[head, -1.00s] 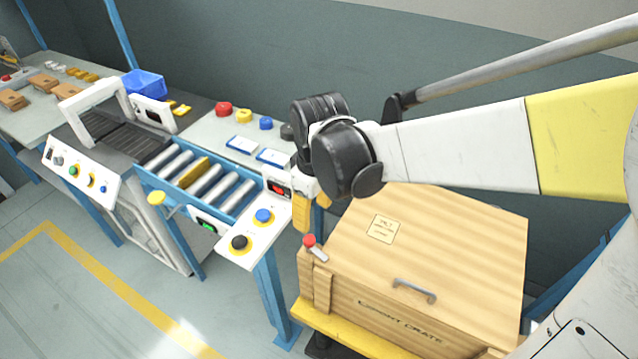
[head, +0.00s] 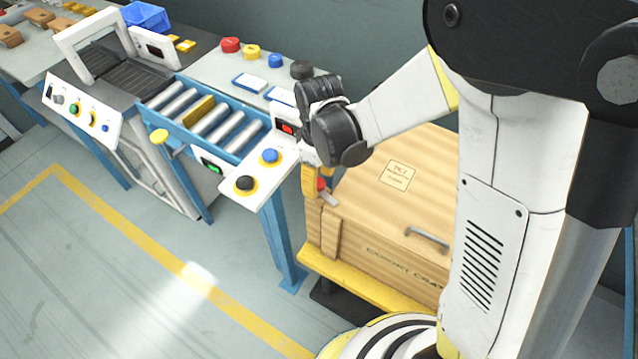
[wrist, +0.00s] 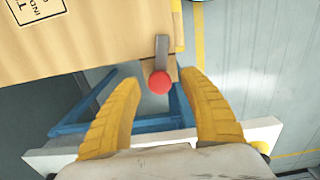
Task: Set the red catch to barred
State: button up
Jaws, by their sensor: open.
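The red catch is a grey lever with a round red knob (wrist: 160,83) at the corner of the wooden crate (head: 375,215). In the wrist view the lever runs from the crate's edge to the knob, which lies between and beyond my fingertips. In the head view the knob (head: 321,184) is partly hidden behind my gripper (head: 309,190). My gripper also shows in the wrist view (wrist: 160,85), its two yellow fingers spread apart, with a gap on both sides of the knob. I see no contact with it.
A blue-framed roller bench (head: 215,125) with a white panel of blue and black buttons stands just left of the crate. The crate rests on a yellow-edged platform (head: 345,275) and has a grey handle (head: 427,239) on its lid. Open floor lies in front of the bench.

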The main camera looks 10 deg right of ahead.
aim_at(319, 182)
jog(key=shift+f, duration=0.15)
jog(key=shift+c, duration=0.5)
grip_shut()
jog(key=shift+n, duration=1.5)
jog(key=shift+o, duration=0.5)
grip_release()
notch_tip(319, 182, up, 12)
